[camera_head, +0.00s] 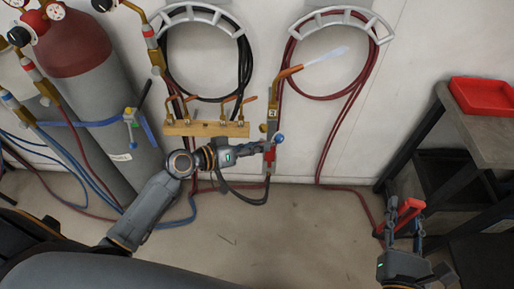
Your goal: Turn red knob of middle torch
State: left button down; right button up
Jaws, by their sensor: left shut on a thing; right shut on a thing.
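A torch (271,127) stands upright beside the right end of a wooden rack (190,129). Its orange neck (288,73) bends up to the right, and a pale bluish-white flame (326,56) extends from its tip. A blue knob (279,138) and red parts (269,155) show at its lower end; which red part is the knob is hard to tell. My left gripper (257,149) is shut on the torch's lower end by these parts, partly hiding them. My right gripper (403,224) is shut on a red tool (408,210) at lower right, away from the torch.
Several smaller torch tips stand on the rack. Hoses hang on two wall hooks (206,14) (343,20). A red-topped gas cylinder (85,90) stands left. A dark table (470,125) with a red tray (483,97) stands right. Hoses cross the otherwise open floor (275,235).

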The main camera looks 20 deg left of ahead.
dwell(0.3)
pick_arm(q)
jog(key=c, duration=1.1)
grip_release()
jog(key=shift+c, duration=0.2)
jog(key=v, duration=1.2)
jog(key=shift+a, duration=0.1)
